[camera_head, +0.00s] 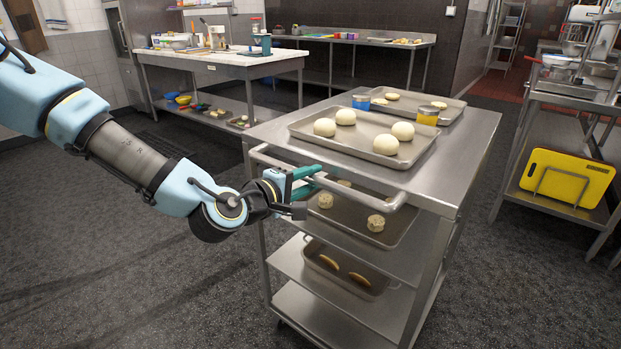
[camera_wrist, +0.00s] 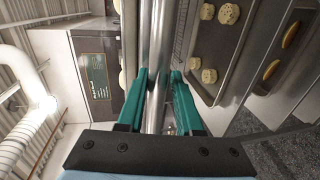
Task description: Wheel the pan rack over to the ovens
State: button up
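The pan rack is a steel cart (camera_head: 455,150) with a flat top, lower shelves and a bar handle (camera_head: 345,186) along its near side. My gripper (camera_head: 308,181) has reached the left part of that handle. In the wrist view, its green fingers (camera_wrist: 159,80) stand on either side of the round bar (camera_wrist: 160,30). A narrow gap seems to show between the bar and the right finger, so the fingers look open around it. The ovens cannot be made out clearly in either view.
Lower shelves hold more trays. A worktable (camera_head: 220,58) stands behind left. A shelf with a yellow board (camera_head: 567,178) stands close at right. Left floor (camera_head: 110,240) is clear.

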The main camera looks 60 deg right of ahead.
jog(key=o, duration=0.3)
jog(key=shift+r, duration=0.1)
jog(key=shift+p+v, duration=3.55)
jog(key=shift+v, duration=1.8)
